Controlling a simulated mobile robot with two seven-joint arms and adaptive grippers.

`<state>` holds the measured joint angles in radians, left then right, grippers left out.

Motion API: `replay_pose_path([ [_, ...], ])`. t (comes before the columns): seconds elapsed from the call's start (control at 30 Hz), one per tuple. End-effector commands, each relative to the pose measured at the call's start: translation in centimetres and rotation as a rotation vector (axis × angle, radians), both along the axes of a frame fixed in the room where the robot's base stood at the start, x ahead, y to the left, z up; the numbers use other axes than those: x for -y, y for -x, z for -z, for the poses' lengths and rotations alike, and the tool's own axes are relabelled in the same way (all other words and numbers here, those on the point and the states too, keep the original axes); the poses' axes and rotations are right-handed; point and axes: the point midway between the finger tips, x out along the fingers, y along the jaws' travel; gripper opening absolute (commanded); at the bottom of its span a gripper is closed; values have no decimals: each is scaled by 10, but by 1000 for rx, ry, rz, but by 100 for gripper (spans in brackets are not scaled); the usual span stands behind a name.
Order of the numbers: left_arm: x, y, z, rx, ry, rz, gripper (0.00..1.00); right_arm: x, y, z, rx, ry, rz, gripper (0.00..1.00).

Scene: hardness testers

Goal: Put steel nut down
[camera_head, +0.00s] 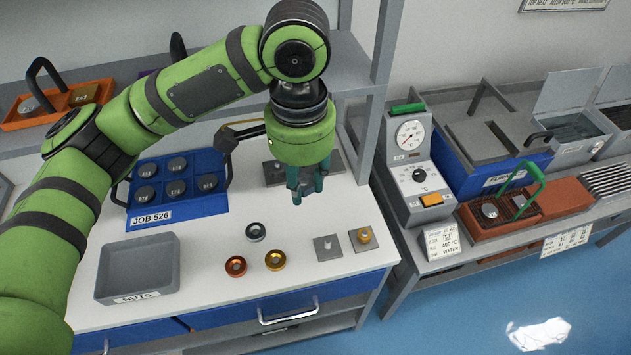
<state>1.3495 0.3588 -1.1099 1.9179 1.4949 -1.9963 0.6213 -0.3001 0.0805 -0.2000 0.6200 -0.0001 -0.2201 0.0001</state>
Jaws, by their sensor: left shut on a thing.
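My left gripper (307,192) points down above the white worktop, in front of a dark grey plate (273,174). Its teal fingers are shut on a small grey thing, apparently the steel nut, which is mostly hidden between them. It is held above the worktop, behind two small square grey plates. The left plate (327,248) has a small knob-like bit at its middle; a brass-coloured nut (364,235) sits on the right plate (372,246). My right gripper is not in view.
A silver-dark ring (256,231), a copper ring (236,265) and a brass ring (275,260) lie on the worktop. A grey tray (137,268) and a blue JOB 526 tray (180,207) with several round weights stand left. A gauge unit (409,165) stands right.

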Motion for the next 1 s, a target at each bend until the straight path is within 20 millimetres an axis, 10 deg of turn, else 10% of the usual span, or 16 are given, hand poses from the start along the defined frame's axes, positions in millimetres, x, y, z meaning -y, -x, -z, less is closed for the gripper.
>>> replay_pose_path([
  [0.5, -49, 24, -61, 1, 0, -470, 0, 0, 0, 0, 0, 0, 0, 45],
  [1.0, 30, -21, -62, -1, 0, -812, 0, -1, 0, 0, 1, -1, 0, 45],
])
